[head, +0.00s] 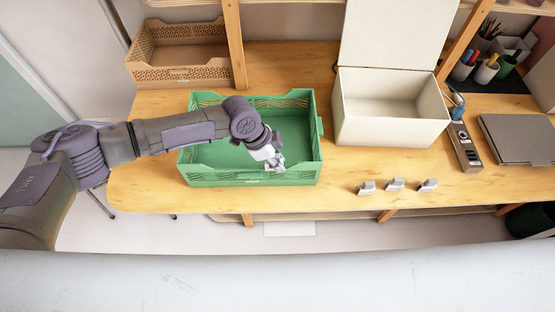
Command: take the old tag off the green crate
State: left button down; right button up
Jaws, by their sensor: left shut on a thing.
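The green crate (215,180) stands on the wooden table, left of the middle, and looks empty inside. My left arm reaches in from the left over the crate. My left gripper (275,164) is at the crate's front rim, right of the rim's middle, pointing down. It is shut on a small greyish thing, the old tag (274,169), which is mostly hidden by the fingers. I cannot tell whether the tag still touches the rim. My right gripper is not in view.
Several small grey clip-like pieces (395,184) lie on the table right of the crate. A cream box (390,132) with its lid up stands behind them. A tan crate (180,80) is at the back left. A grey device (465,147) and a dark laptop-like slab (516,139) lie at right.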

pick_arm(q)
jog(key=shift+r, duration=0.1)
jog(key=shift+r+p, duration=1.1)
jog(key=shift+r, duration=0.15)
jog(key=shift+r+p, duration=1.75)
jog(key=shift+r, duration=0.25)
